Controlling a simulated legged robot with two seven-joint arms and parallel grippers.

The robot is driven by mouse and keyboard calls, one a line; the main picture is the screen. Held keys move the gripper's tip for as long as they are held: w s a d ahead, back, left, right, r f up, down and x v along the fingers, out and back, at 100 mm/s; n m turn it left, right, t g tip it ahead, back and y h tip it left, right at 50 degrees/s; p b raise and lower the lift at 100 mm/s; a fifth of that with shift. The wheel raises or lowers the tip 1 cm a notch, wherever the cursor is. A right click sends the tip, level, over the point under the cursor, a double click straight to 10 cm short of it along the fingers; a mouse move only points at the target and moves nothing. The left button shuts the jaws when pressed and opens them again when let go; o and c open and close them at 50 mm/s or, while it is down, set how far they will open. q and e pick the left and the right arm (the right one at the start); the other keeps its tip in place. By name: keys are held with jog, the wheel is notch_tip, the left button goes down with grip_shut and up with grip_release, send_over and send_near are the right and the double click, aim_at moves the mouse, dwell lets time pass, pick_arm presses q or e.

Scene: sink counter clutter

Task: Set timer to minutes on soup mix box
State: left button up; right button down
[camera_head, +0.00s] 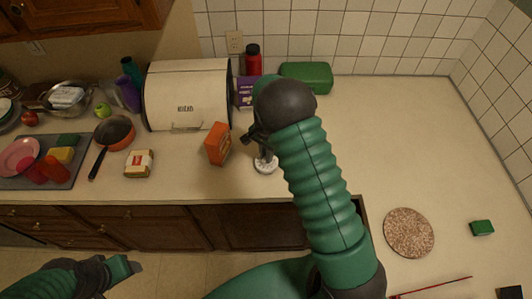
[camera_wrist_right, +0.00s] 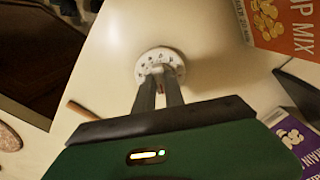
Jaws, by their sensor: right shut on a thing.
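The timer (camera_head: 265,166) is a small white round dial on the counter, to the right of the soup mix box. In the right wrist view the timer (camera_wrist_right: 147,66) has dark marks around its face. My right gripper (camera_wrist_right: 158,77) is shut on the timer's centre knob, with its two dark fingers close together. The orange soup mix box (camera_head: 218,144) stands on the counter. Its printed side, with "P MIX" readable, shows in the right wrist view (camera_wrist_right: 285,28). My left gripper (camera_head: 125,267) is low at the left, away from the counter objects; its jaw opening is unclear.
A white bread box (camera_head: 188,92), purple box (camera_head: 245,93), red bottle (camera_head: 253,61) and green container (camera_head: 306,76) stand behind. A pan (camera_head: 115,132) and yellow-white package (camera_head: 139,164) are left. A round speckled board (camera_head: 409,232) and green sponge (camera_head: 482,228) lie right.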

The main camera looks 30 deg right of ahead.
jog(key=shift+m+p, duration=0.65)
jog(key=shift+m, duration=1.55)
jog(key=c, duration=1.4)
grip_release()
notch_tip(320, 180, up, 17)
jog(key=b, duration=0.2)
jog(key=shift+o, duration=0.3)
jog(key=shift+f, duration=0.1)
